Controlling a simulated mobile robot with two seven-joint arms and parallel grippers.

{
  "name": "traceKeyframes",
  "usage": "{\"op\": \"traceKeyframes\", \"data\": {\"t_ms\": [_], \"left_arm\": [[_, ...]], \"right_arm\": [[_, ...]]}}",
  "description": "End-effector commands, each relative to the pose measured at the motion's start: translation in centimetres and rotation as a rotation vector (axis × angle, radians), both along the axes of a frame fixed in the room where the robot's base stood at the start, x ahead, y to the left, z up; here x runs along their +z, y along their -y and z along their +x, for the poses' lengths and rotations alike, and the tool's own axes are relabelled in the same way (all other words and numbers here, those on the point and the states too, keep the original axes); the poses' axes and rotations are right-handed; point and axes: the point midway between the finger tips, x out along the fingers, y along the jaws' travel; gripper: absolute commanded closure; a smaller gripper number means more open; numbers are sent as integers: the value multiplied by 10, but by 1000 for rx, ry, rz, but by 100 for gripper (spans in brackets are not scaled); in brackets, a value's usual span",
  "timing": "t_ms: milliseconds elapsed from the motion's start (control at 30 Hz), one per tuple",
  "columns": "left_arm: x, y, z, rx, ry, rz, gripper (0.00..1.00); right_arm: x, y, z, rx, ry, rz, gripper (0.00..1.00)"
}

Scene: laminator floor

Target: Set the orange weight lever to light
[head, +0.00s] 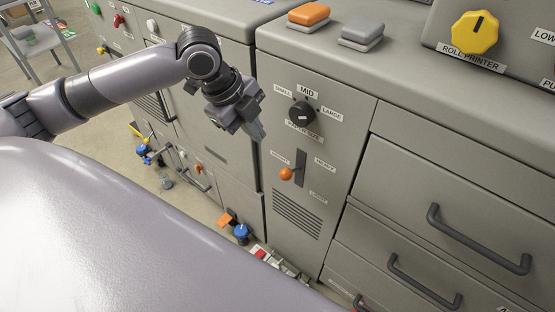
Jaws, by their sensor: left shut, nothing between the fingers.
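The orange weight lever (286,174) is a round orange knob on a short stem. It sticks out from a dark upright slot (301,167) in the grey cabinet front. A label reading HEAVY (324,162) is beside the slot's upper part, and a LIGHT label (318,196) is lower down. The knob stands out to the left of the slot, so its exact setting is hard to tell. My left gripper (258,131) is shut and empty, up and left of the lever and apart from it. My right gripper is not in view.
A black rotary knob (302,113) is above the slot. Vent slits (297,213) are below it. Drawers with dark handles (425,281) are at the right. Orange (309,14) and grey (362,32) pads lie on top, near a yellow knob (475,32). Small parts lie by the cabinet's foot.

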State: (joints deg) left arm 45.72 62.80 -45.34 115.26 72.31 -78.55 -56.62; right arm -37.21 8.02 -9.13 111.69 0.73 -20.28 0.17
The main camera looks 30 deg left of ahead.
Motion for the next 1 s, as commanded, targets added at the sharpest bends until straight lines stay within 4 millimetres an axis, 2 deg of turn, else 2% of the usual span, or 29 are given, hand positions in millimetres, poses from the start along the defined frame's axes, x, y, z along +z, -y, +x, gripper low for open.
{"op": "traceKeyframes", "data": {"t_ms": [167,500,700,833,1000], "left_arm": [[-16,4,4,0,-5,-2,100],[-81,21,26,0,-5,-3,100],[-112,29,36,1,-3,-1,100],[-124,32,40,0,-1,0,100],[-129,33,42,0,1,0,100]], "right_arm": [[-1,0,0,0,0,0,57],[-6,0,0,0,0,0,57],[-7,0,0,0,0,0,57],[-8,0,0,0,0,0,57],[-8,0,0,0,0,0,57]]}}
